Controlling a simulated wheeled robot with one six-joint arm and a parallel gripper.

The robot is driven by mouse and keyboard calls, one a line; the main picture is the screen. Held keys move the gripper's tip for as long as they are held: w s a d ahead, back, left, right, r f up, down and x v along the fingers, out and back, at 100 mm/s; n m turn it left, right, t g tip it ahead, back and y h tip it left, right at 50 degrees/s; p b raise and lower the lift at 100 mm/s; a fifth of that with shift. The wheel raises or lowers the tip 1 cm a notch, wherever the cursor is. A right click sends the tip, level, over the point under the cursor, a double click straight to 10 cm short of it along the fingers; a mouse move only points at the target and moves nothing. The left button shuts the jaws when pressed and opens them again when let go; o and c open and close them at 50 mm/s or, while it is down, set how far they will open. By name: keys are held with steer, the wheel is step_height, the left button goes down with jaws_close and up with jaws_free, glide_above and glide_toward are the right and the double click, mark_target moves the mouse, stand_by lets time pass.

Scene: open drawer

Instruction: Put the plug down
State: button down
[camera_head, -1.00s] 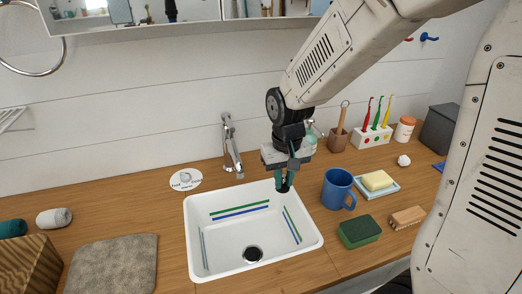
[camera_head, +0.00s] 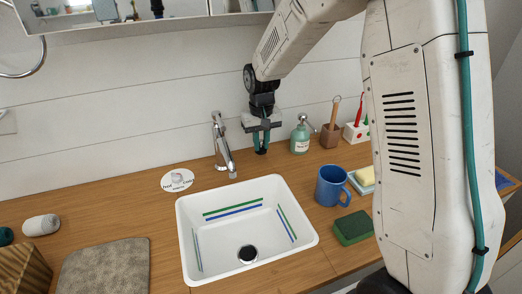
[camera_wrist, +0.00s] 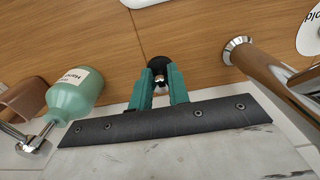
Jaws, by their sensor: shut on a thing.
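My gripper (camera_head: 262,145) is over the wooden counter behind the sink, right of the faucet. Its green fingers are shut on the plug (camera_wrist: 158,62), a small dark piece with a rounded end. The plug also shows as a dark spot at the fingertips in the head view (camera_head: 262,151). In the wrist view it appears close to the wood, but I cannot tell whether it touches. The white sink (camera_head: 187,240) is in front of the gripper, with a dark drain (camera_head: 247,253) at its bottom.
The chrome faucet (camera_head: 222,145) is left of my gripper; a green soap bottle (camera_head: 300,138) is to its right. A blue mug (camera_head: 331,186) and green sponge (camera_head: 353,227) stand right of the sink. A round white label (camera_head: 177,180) lies left of the faucet. Bare wood surrounds the plug.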

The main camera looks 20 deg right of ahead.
mark_target(261, 140)
steer(key=shift+w+f, duration=0.2)
steer(key=shift+f, duration=1.6)
steer(key=shift+f, duration=0.1)
steer(key=c, duration=1.3)
jaws_free()
steer(key=shift+c, duration=0.2)
step_height(261, 140, up, 8)
steer(key=shift+s+f, duration=0.1)
steer(key=s+d+r, duration=0.1)
steer(key=s+r, duration=0.7)
steer(key=s+d+r, duration=0.1)
steer(key=s+r, duration=0.1)
steer(key=s, duration=1.2)
steer(key=s+d+r+t, duration=0.1)
steer(key=s+r, duration=0.1)
steer(key=s, duration=1.1)
steer(key=shift+s+r, duration=0.35)
steer(key=shift+s, duration=0.05)
